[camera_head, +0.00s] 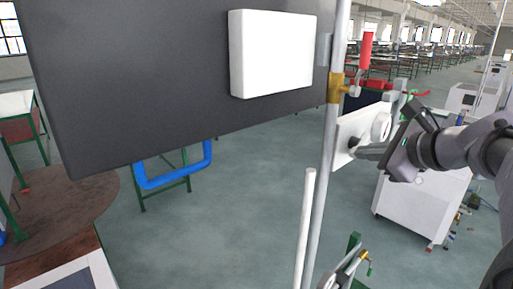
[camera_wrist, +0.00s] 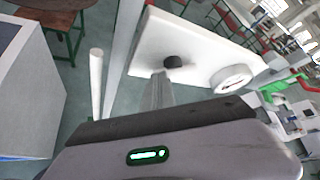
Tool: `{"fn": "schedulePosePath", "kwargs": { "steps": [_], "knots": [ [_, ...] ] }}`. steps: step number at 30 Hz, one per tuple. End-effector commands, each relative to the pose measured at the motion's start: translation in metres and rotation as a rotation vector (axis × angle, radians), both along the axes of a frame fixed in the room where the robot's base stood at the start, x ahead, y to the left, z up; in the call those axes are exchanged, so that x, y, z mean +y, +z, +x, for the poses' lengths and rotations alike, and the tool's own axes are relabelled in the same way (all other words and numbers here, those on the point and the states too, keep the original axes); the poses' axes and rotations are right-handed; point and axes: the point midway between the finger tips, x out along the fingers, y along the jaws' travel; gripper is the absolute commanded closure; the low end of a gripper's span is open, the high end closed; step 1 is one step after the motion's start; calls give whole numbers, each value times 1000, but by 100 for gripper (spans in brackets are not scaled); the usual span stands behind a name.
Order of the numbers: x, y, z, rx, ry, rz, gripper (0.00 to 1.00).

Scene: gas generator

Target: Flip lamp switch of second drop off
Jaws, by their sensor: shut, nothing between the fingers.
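A white plate (camera_head: 350,128) is fixed beside the upright grey pipe in the head view. It carries a small black knob (camera_head: 353,142), which may be the lamp switch, and a round white dial (camera_head: 381,127). In the wrist view the plate (camera_wrist: 210,52) is tilted, with the black knob (camera_wrist: 177,62) near its middle and the dial (camera_wrist: 232,79) to the right. My gripper (camera_head: 360,153) is shut and empty, its tips close to the knob. The fingers (camera_wrist: 159,78) end just below and left of the knob; contact cannot be told.
A dark panel (camera_head: 130,90) with a white box (camera_head: 272,52) fills the upper left. Open floor lies below.

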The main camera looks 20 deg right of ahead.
Motion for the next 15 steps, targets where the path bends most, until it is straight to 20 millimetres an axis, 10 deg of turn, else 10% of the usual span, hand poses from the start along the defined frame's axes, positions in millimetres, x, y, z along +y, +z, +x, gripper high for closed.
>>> {"fn": "schedulePosePath", "kwargs": {
  "steps": [15],
  "knots": [
    [0, -26, 0, -116, 0, -280, 100]
  ]
}}
